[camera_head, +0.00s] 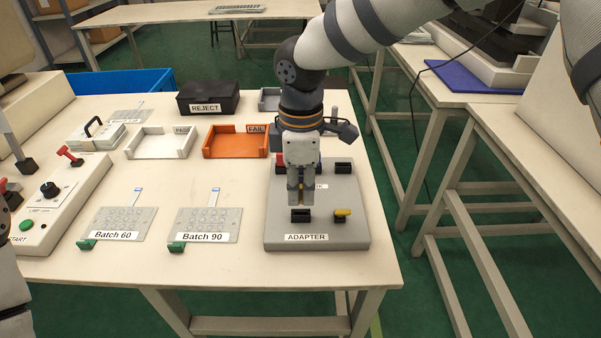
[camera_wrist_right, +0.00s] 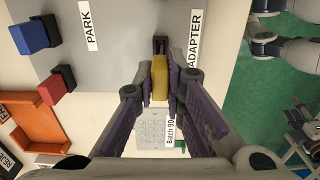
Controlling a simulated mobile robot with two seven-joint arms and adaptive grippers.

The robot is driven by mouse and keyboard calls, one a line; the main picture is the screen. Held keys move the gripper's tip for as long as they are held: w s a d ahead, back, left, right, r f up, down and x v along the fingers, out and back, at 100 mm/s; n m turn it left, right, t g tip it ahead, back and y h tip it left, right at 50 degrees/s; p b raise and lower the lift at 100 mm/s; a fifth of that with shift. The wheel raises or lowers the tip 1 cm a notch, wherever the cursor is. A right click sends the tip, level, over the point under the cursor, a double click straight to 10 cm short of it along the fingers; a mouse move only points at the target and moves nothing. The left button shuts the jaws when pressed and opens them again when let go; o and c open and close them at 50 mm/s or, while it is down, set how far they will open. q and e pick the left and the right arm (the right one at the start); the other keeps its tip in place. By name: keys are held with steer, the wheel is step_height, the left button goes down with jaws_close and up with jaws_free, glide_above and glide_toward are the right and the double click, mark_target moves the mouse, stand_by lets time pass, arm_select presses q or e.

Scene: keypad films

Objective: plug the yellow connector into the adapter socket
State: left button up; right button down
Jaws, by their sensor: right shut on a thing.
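My right gripper (camera_head: 301,204) points down over the grey adapter board (camera_head: 350,236). It is shut on the yellow connector (camera_wrist_right: 160,79), which shows between the fingers in the right wrist view. A black socket (camera_head: 300,216) sits just behind the ADAPTER label; it also shows in the right wrist view (camera_wrist_right: 160,44), against the far end of the connector. I cannot tell whether the connector is above the socket or inside it. The fingers partly hide that spot.
A black block with a yellow piece (camera_head: 342,213) stands right of the socket. Red (camera_wrist_right: 56,86) and blue (camera_wrist_right: 32,37) connectors stand at the board's back. Keypad films Batch 60 (camera_head: 120,222) and Batch 90 (camera_head: 206,222) lie left. An orange tray (camera_head: 236,154) is behind.

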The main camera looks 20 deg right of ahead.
mark_target(301, 199)
steer(key=shift+f, duration=0.55)
steer(key=shift+f, duration=1.25)
stand_by(1.4)
steer(key=c, duration=1.6)
jaws_free()
step_height(301, 199, up, 12)
